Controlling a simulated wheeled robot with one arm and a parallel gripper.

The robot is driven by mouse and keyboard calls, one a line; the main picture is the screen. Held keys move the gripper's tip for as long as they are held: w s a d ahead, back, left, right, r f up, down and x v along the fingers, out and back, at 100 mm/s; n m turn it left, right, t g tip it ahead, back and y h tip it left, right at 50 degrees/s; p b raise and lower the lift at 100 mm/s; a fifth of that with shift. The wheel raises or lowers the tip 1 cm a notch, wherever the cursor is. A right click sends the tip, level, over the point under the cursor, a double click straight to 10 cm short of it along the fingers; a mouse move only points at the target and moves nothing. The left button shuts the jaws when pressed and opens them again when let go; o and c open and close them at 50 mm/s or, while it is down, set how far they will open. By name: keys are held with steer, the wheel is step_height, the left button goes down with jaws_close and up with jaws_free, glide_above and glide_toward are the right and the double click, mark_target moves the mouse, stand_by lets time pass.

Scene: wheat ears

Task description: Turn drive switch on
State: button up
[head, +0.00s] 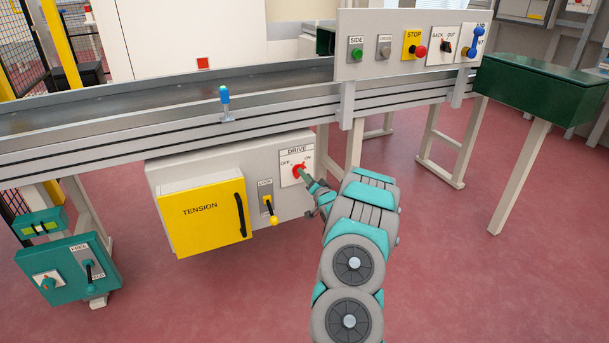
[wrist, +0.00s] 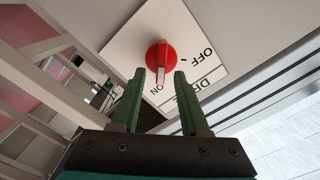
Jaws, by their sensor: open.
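The drive switch is a red rotary knob (head: 298,171) on a white plate marked DRIVE, OFF and ON, on the grey box under the conveyor. In the wrist view the knob (wrist: 162,54) shows large, and its white-marked handle points toward the ON label. My gripper (head: 305,176) is at the plate, right in front of the knob. In the wrist view the two green fingers of my gripper (wrist: 159,76) are open, one on each side of the handle, with visible gaps. Contact cannot be told.
The conveyor (head: 160,98) runs above. A button panel (head: 412,45) stands upper right, a teal box (head: 68,272) lower left.

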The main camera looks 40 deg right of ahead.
steer(key=shift+v, duration=2.95)
steer(key=a+r+n+g+y, duration=0.1)
steer(key=a+r+n+g, duration=0.15)
steer(key=a, duration=0.65)
steer(key=a+r+n+g+y, duration=0.15)
steer(key=a+r+g, duration=0.25)
steer(key=a, duration=0.5)
steer(key=s+a+r+n+g, duration=0.1)
steer(key=s+a+n+g, duration=0.15)
steer(key=s+a, duration=0.45)
steer(key=s+a+r+n+g, duration=0.1)
steer(key=s+a+g, duration=0.2)
steer(key=s, duration=1)
steer(key=s+a+r+n+g+y, duration=0.1)
steer(key=s+a+r+n+g, duration=0.1)
steer(key=s+a, duration=0.8)
steer(key=s+a+r+n+g+y, duration=0.1)
steer(key=s+a+g, duration=0.4)
steer(key=s, duration=1.2)
steer(key=shift+s+a+r+n, duration=0.25)
steer(key=shift+a+r+n, duration=0.45)
steer(key=shift+a, duration=0.2)
